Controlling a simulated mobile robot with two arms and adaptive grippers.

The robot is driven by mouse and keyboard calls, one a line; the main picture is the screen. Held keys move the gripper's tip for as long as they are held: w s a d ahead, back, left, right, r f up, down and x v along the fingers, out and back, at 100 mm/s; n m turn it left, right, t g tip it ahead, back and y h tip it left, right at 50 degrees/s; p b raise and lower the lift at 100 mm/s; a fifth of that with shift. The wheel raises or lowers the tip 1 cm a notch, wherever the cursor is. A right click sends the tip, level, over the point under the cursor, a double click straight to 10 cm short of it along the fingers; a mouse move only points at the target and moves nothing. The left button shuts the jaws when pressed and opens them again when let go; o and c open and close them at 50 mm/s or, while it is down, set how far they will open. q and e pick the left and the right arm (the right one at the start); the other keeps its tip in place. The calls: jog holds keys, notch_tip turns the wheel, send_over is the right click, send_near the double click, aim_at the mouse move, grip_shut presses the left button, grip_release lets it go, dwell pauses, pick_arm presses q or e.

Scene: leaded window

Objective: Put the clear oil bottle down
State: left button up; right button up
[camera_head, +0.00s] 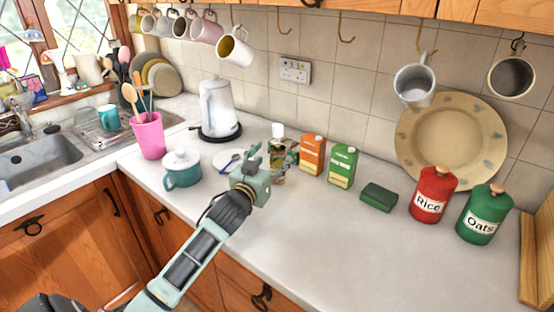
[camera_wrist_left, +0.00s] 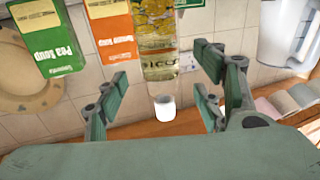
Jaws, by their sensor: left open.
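The clear oil bottle (camera_head: 277,131), with a white cap and yellowish contents, is upright at the counter, left of the orange carton. My left gripper (camera_head: 271,160) is in front of it and hides part of its lower body, so its contact with the counter is hard to see. In the left wrist view, which is upside down, the bottle (camera_wrist_left: 158,40) shows between the spread fingers of my left gripper (camera_wrist_left: 163,77), with gaps on both sides. The fingers are open and hold nothing. My right gripper is not in view.
An orange soup carton (camera_head: 312,155) and a green one (camera_head: 342,166) stand close to the right of the bottle. A white plate (camera_head: 229,158), teal pot (camera_head: 182,172) and kettle (camera_head: 219,110) are to the left. The front counter (camera_head: 335,235) is clear.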

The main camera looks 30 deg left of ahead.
aim_at(274, 154)
pick_arm(q)
jog(key=w, duration=0.2)
jog(key=w+a+p, duration=0.1)
jog(key=w, duration=0.2)
jog(key=shift+r, duration=0.1)
grip_shut()
dwell(0.6)
